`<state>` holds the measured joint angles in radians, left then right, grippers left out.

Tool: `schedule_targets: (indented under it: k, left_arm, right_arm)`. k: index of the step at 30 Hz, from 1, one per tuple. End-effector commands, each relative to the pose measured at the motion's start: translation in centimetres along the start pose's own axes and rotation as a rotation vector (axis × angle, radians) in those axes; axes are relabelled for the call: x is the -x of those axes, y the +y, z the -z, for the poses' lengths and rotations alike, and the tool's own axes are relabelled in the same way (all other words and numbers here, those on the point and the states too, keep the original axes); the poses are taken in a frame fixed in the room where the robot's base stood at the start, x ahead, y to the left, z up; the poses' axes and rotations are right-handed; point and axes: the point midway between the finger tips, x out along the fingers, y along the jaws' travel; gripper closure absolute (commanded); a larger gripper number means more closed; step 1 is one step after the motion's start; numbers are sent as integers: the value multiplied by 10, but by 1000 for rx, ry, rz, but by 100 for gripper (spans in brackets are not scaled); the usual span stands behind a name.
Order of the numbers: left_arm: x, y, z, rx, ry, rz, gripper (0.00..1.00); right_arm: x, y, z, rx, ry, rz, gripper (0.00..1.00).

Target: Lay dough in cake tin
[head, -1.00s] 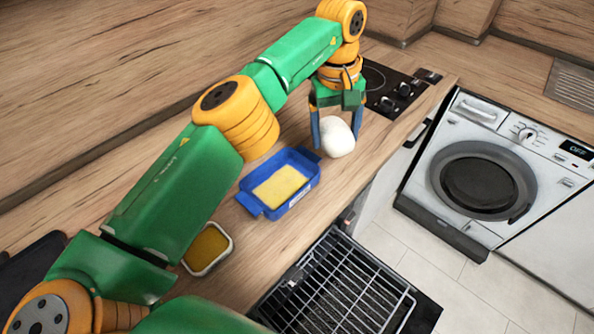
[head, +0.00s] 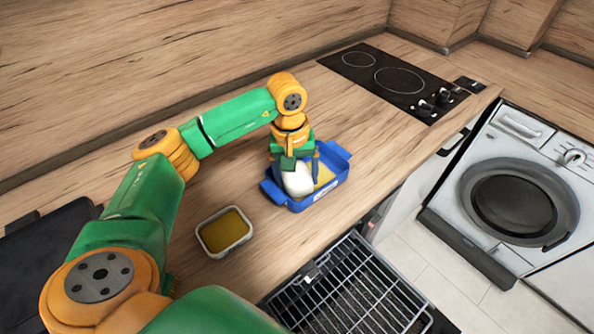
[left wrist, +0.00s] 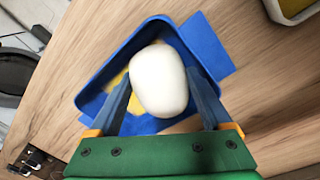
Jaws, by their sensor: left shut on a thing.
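The white dough (head: 297,179) is a smooth rounded lump between the fingers of my left gripper (head: 296,180), which is shut on it. The blue cake tin (head: 327,191) is a rectangular pan with end handles and a yellow inside bottom, standing on the wooden counter. The dough is over the tin's left part in the head view; I cannot tell whether it touches the bottom. In the left wrist view the dough (left wrist: 158,80) sits between both fingers, within the outline of the tin (left wrist: 206,46). My right gripper is not in view.
A small pale container (head: 224,232) with brownish-yellow contents stands left of the tin. A black hob (head: 400,81) lies at the back right. An open oven rack (head: 350,295) sticks out below the counter front. A washing machine (head: 510,200) stands at the right. Counter between tin and hob is clear.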

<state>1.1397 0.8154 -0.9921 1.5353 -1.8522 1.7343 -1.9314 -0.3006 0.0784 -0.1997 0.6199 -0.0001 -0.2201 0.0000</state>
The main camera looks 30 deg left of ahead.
Motion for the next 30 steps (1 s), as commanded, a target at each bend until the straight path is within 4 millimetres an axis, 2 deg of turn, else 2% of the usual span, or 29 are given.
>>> schedule_targets:
  k: [8, 9, 10, 19, 20, 23, 30]
  left_arm:
    - [-5, 0, 0, -1, 1, -1, 88]
    - [-4, 0, 0, 0, 0, -1, 9]
    - [-3, 0, 0, 0, 0, -1, 1]
    - [3, 1, 0, -1, 0, -1, 0]
    - [3, 1, 0, -1, 1, -2, 0]
    - [18, 1, 1, -1, 4, -5, 0]
    - [77, 2, 1, 0, 5, -6, 0]
  right_arm:
    - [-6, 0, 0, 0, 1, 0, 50]
    - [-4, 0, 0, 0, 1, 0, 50]
    - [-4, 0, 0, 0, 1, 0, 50]
    - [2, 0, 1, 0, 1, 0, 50]
    - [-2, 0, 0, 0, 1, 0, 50]
    - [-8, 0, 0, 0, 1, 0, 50]
    - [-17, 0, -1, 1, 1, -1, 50]
